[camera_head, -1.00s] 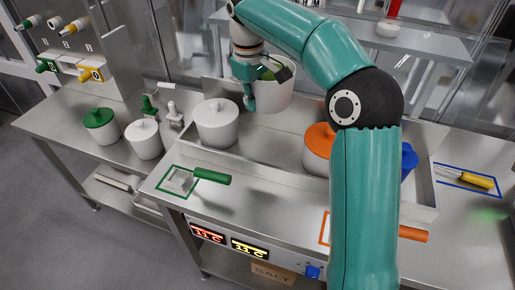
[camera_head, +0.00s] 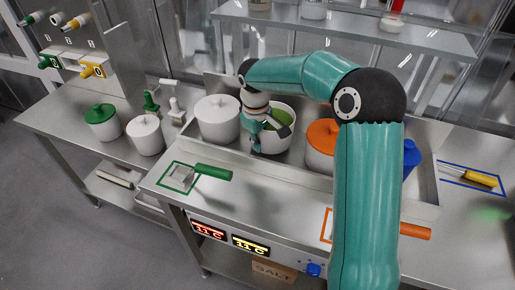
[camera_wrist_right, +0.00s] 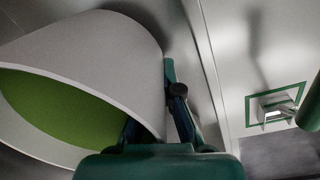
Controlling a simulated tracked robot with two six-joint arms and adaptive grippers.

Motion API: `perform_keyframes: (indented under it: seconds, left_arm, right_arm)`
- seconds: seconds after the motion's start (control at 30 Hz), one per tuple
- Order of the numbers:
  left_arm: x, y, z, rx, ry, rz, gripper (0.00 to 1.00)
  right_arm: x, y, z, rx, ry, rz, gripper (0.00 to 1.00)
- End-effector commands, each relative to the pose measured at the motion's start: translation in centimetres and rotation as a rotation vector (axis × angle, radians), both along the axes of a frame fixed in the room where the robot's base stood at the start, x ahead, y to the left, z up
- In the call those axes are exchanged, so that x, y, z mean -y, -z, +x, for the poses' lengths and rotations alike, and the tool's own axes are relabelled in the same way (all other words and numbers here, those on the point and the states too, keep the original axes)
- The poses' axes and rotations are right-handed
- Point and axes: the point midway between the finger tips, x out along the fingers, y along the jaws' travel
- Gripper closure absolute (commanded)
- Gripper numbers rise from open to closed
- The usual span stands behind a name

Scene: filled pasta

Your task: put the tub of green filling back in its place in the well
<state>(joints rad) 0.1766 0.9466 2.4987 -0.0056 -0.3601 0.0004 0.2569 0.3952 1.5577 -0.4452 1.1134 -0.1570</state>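The white open tub of green filling (camera_head: 270,143) is in the well (camera_head: 240,157), between a white-lidded tub (camera_head: 217,118) and an orange-lidded tub (camera_head: 320,147). Whether its base touches the well floor is hidden. My right gripper (camera_head: 258,128) is shut on the tub's wall. In the right wrist view, the tub (camera_wrist_right: 100,50) fills the left side, showing green filling (camera_wrist_right: 60,115) inside. One finger of the gripper (camera_wrist_right: 155,115) is outside the wall and the other is inside it. My left gripper is not in view.
A blue-lidded tub (camera_head: 411,155) stands at the well's right, partly behind my arm. A green-handled scraper (camera_head: 212,172) lies in front of the well. A green-lidded tub (camera_head: 102,122) and another white one (camera_head: 145,135) stand on the left table. A shelf (camera_head: 350,30) hangs behind.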

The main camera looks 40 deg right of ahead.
Motion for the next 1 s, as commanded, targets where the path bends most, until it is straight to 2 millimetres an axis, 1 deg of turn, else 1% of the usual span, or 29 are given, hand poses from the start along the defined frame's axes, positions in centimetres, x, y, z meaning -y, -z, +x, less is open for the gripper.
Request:
perform_keyframes:
  seconds: [0.1, 0.2, 0.53, 0.57, 0.7, 0.73, 1.0]
  left_arm:
    - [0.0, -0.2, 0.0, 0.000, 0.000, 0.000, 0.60]
    - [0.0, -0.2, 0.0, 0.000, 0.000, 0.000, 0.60]
    - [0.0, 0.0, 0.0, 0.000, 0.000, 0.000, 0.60]
    - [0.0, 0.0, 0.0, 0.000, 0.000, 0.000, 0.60]
    - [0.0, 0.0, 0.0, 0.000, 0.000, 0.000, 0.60]
    - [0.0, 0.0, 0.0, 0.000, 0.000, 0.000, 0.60]
    - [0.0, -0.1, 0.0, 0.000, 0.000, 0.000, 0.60]
  right_arm:
    - [0.0, 1.4, 0.0, 0.000, 0.000, -0.001, 1.00]
    - [0.0, 2.1, 0.0, 0.002, 0.000, -0.001, 1.00]
    - [0.0, 2.3, 0.1, 0.003, 0.000, -0.002, 1.00]
    - [0.0, 2.5, 0.0, -0.001, 0.000, 0.001, 0.96]
    - [0.0, 2.4, 0.0, -0.001, -0.001, 0.001, 0.73]
    - [0.0, 2.4, 0.0, -0.001, -0.001, 0.001, 0.69]
    - [0.0, 2.4, 0.0, -0.001, -0.001, 0.001, 0.69]
